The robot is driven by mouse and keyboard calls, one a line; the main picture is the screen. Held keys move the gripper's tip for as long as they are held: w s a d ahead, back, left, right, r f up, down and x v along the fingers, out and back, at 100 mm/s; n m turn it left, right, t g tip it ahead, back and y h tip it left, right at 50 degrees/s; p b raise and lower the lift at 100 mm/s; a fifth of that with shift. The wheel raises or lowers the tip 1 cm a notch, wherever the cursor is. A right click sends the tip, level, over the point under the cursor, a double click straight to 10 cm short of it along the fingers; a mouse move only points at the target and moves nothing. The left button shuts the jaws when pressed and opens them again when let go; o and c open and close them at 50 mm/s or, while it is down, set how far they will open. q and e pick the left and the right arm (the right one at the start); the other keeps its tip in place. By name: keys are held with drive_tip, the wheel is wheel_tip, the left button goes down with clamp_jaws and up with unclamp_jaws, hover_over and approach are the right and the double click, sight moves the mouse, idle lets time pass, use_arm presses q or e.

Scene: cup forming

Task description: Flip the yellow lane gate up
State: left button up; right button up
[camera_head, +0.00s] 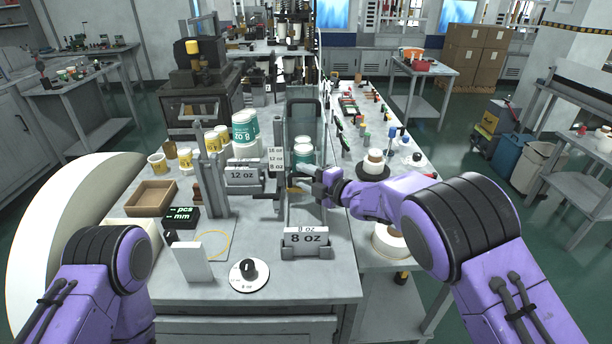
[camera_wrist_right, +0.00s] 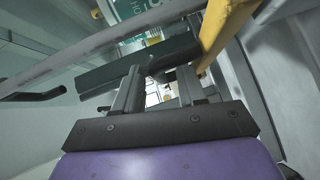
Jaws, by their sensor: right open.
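My right gripper (camera_head: 316,188) is over the lane in the middle of the bench, just in front of green-and-white cups (camera_head: 303,150). In the right wrist view the right gripper (camera_wrist_right: 160,82) is open, with two grey fingers apart. A yellow bar (camera_wrist_right: 227,28), which looks like the lane gate, rises at the upper right of that view, close to the right finger. I cannot tell whether they touch. My left gripper is out of view; only the left arm shows.
An 8 oz sign (camera_head: 306,240) and a round dial (camera_head: 249,274) stand at the front. A 12 oz sign (camera_head: 242,174) is left of the gripper. A brown tray (camera_head: 151,197) and yellow-marked cups (camera_head: 213,141) are further left. A grey rail (camera_wrist_right: 100,42) crosses the wrist view.

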clamp_jaws()
drive_tip(key=d+r+m+t+y+b, duration=0.1)
drive_tip(key=m+b, duration=0.1)
drive_tip(key=b, duration=0.3)
drive_tip(key=d+r+m+t+y+b, duration=0.1)
drive_tip(key=d+r+m+t+b, duration=0.1)
drive_tip(key=b, duration=0.3)
drive_tip(key=shift+d+y, duration=0.1)
drive_tip(key=shift+y, duration=0.2)
unclamp_jaws()
